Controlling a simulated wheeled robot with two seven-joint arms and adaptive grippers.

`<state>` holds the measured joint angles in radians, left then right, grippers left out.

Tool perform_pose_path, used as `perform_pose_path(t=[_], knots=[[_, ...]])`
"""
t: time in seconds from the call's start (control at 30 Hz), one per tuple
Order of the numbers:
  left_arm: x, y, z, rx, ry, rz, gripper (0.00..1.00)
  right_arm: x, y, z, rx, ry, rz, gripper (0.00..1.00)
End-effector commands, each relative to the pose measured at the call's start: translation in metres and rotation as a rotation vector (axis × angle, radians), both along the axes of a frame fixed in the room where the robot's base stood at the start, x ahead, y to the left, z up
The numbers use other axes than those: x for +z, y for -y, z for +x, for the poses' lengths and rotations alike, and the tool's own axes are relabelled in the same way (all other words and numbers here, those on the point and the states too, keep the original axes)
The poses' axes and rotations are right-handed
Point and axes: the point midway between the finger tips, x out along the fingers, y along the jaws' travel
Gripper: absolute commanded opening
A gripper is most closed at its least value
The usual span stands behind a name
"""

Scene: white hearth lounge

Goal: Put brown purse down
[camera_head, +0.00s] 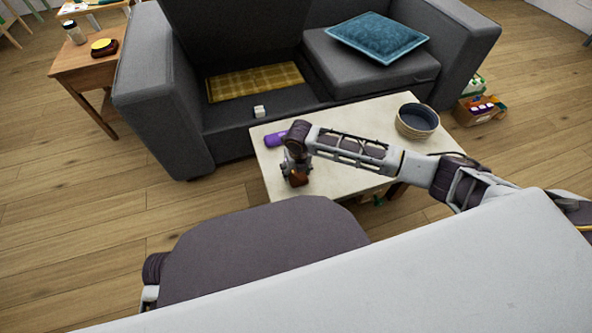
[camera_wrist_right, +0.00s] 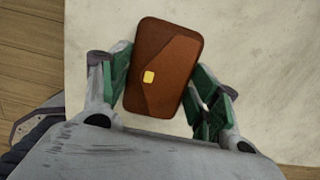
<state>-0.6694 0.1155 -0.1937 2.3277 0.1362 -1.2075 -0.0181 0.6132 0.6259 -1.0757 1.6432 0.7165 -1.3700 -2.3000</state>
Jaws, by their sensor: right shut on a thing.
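The brown purse (camera_wrist_right: 160,62) is a small flat wallet shape with a yellow clasp. My right gripper (camera_wrist_right: 160,85) is shut on it, with green-padded fingers on both sides of the purse. In the head view the purse (camera_head: 299,179) is a small brown patch under my right gripper (camera_head: 297,172), over the left front part of the pale table (camera_head: 340,170). I cannot tell whether the purse touches the table top. My left gripper is not in view.
A purple object (camera_head: 275,139) lies at the table's left back edge. A round bowl (camera_head: 417,121) stands at the right end. A grey sofa (camera_head: 180,100) stands behind, with a blue cushion (camera_head: 378,38) and a small white cube (camera_head: 259,111). The table's front middle is clear.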

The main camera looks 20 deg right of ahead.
Motion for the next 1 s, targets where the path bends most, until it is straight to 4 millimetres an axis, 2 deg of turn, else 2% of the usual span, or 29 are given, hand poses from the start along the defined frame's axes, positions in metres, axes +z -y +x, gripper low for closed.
perform_pose_path(t=[0.23, 0.27, 0.4, 0.83, 1.0], knots=[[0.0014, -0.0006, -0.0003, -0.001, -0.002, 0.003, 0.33, -0.0021, -0.0002, 0.0, 0.0, 0.0, 0.0, 0.38], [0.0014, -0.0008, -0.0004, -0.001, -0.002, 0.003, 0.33, -0.0023, -0.0002, -0.0001, 0.0, 0.0, 0.0, 0.65], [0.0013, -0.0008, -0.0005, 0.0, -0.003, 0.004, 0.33, -0.0022, -0.0002, -0.0001, 0.0, 0.0, 0.0, 0.83], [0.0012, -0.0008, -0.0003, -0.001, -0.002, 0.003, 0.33, -0.0011, -0.0001, 0.0002, 0.0, 0.0, 0.0, 0.84], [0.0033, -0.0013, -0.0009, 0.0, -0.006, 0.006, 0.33, 0.007, -0.0002, -0.0005, 0.0, 0.001, 0.001, 0.84]])
